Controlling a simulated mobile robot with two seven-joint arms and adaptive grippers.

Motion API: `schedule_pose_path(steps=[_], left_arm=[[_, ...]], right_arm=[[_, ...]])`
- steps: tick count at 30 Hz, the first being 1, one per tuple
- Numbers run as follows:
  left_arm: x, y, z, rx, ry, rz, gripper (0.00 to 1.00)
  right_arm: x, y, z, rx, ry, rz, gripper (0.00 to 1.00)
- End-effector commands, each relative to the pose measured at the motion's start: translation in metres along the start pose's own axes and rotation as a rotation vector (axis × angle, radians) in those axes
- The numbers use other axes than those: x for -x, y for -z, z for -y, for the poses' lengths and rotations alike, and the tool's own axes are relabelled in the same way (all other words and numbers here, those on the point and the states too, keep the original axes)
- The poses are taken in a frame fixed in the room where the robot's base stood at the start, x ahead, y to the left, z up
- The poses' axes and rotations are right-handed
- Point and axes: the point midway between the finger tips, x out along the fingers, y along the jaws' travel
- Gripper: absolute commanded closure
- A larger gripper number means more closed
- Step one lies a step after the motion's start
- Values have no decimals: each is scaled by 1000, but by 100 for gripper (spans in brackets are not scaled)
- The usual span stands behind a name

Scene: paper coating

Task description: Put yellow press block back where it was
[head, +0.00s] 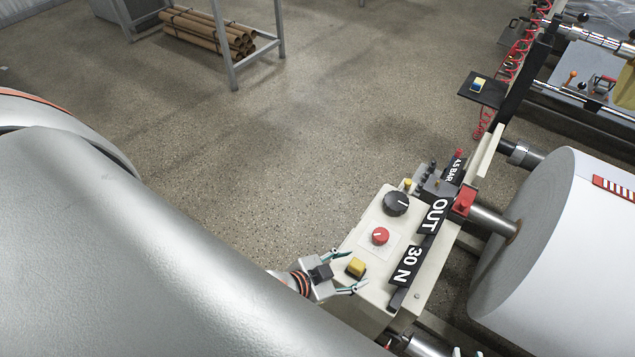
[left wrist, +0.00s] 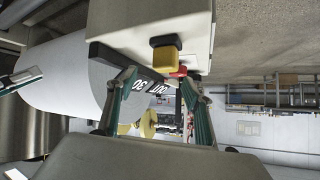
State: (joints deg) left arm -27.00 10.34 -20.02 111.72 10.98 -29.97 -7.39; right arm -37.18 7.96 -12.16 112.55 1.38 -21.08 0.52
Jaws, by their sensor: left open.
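The yellow press block (head: 356,267) sits on the pale control box (head: 345,300), near its front left corner. In the left wrist view the yellow block (left wrist: 165,57) shows on its dark base, against the box. My left gripper (head: 350,271) is open at the box's left edge, with its fingertips on either side of the block's near end. In the left wrist view the open fingers (left wrist: 158,75) point toward the block, and no finger clearly touches it. Only small tips that may be my right gripper show at the bottom edge of the head view.
A red button (head: 380,236), a black knob (head: 396,203) and an "OUT" label plate (head: 436,213) are on the same box. A large white paper roll (head: 560,235) stands to the right. Open floor lies left of the box.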

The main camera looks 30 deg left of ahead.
Motion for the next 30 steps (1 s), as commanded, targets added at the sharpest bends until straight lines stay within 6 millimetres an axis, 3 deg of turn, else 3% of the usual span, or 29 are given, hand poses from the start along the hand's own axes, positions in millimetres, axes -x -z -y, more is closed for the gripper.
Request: schedule_pose_path(steps=[1, 3, 8, 30], left_arm=[[13, -21, 8, 49, 41, 17, 49], [27, -41, 20, 95, 89, 28, 49], [46, -64, 34, 145, 147, 39, 49], [47, -65, 35, 149, 152, 38, 49]], right_arm=[[0, 0, 0, 0, 0, 1, 74], [0, -1, 0, 0, 0, 2, 74], [0, -2, 0, 0, 1, 4, 74], [0, -2, 0, 0, 1, 4, 74]])
